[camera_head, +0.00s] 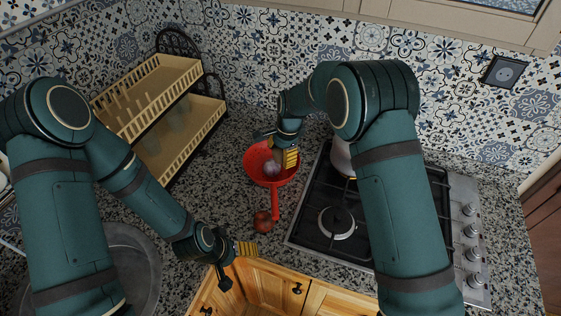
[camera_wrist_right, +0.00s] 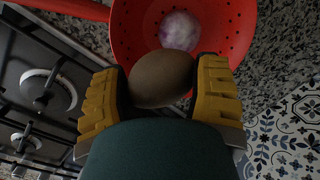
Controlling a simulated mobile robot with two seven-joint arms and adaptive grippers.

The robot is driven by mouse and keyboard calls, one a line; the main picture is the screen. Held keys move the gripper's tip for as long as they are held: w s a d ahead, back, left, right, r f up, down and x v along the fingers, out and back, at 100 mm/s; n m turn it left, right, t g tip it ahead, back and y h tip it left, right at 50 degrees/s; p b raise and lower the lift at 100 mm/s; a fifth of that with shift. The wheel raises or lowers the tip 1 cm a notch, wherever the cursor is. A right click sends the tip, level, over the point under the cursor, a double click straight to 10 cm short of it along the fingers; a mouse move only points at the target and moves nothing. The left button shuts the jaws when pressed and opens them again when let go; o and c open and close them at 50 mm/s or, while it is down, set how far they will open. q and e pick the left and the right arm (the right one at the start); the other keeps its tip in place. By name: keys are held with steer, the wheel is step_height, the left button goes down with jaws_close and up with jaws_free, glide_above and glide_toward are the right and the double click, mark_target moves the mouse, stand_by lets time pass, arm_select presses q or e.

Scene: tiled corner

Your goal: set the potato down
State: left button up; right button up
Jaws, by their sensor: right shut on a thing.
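The brown potato (camera_wrist_right: 161,79) sits between the yellow-padded fingers of my right gripper (camera_wrist_right: 161,90) in the right wrist view, and the gripper is shut on it. In the head view my right gripper (camera_head: 284,158) is over the red colander (camera_head: 256,158), with the potato mostly hidden by the fingers. The colander also shows in the wrist view (camera_wrist_right: 128,32), beyond the potato, with a pale purple bulb (camera_wrist_right: 179,30) inside. Whether the potato touches the colander or bulb I cannot tell. My left gripper (camera_head: 238,264) is open and empty near the front edge of the counter.
A reddish-brown onion (camera_head: 263,222) lies on the counter beside the colander's handle. A gas stove (camera_head: 337,222) with a pot (camera_head: 343,158) stands to the right. A two-tier dish rack (camera_head: 180,140) and a round sink (camera_head: 120,262) are on the left.

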mark_target(281, 160)
step_height(281, 160, down, 3)
steer(key=shift+f, duration=0.4)
steer(key=shift+f+b, duration=0.2)
steer(key=shift+b, duration=0.15)
steer(key=o, duration=1.2)
steer(key=shift+r, duration=0.1)
steer(key=shift+r+p, duration=0.3)
steer(key=shift+p, duration=0.05)
steer(key=r, duration=0.3)
steer(key=d+r, duration=0.1)
steer(key=r, duration=0.3)
steer(key=s+d+r, duration=0.1)
steer(key=r, duration=0.3)
steer(key=shift+r, duration=0.25)
